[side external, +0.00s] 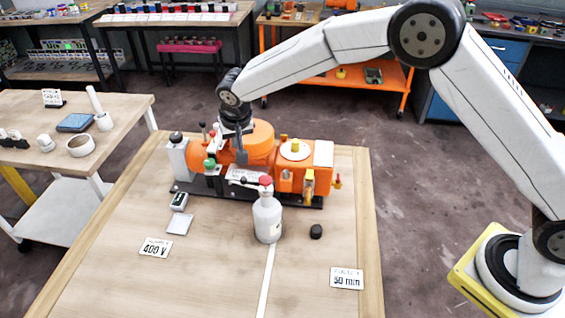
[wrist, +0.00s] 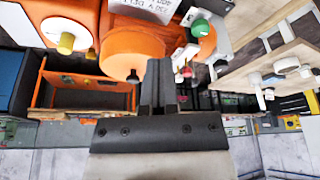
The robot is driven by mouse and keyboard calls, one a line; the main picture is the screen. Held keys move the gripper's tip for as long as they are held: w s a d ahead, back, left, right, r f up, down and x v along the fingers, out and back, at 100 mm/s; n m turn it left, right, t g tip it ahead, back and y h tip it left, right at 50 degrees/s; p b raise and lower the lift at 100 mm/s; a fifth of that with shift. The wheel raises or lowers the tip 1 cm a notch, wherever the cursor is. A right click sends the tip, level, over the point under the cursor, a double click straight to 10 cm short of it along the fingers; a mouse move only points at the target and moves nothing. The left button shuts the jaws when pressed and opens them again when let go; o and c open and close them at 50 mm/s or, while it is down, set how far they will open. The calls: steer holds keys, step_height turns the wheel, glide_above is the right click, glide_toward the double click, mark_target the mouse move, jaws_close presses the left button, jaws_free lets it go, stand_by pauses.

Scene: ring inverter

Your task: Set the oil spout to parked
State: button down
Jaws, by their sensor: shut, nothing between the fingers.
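A grey-white bottle (side external: 267,220) with a red top (side external: 265,181) stands upright on the table in front of the orange machine. A thin pale piece reaches left from near its top and looks like the oil spout (side external: 247,182); I cannot tell whether it is parked. My gripper (side external: 242,160) points down at the front of the orange machine (side external: 262,155), behind and above the bottle. In the wrist view my gripper's fingers (wrist: 157,64) are together and empty, close to the machine. Whether they touch it I cannot tell. The bottle is not recognisable in the wrist view.
The machine carries a green knob (side external: 210,163) and a yellow knob (side external: 295,145). A black knob (side external: 316,231) lies right of the bottle. Signs reading 400 V (side external: 156,248) and 50 mm (side external: 347,278) lie on the table. The front of the table is mostly clear.

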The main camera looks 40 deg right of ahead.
mark_target(239, 183)
step_height(239, 183, down, 9)
steer(key=shift+s, duration=0.35)
stand_by(0.9)
steer(key=shift+a, duration=0.1)
steer(key=shift+s+a, duration=0.1)
stand_by(0.3)
steer(key=shift+s+a+n, duration=0.35)
steer(key=shift+a+n, duration=0.25)
steer(key=shift+w+d, duration=0.1)
steer(key=shift+w+d, duration=0.25)
steer(key=shift+d, duration=0.4)
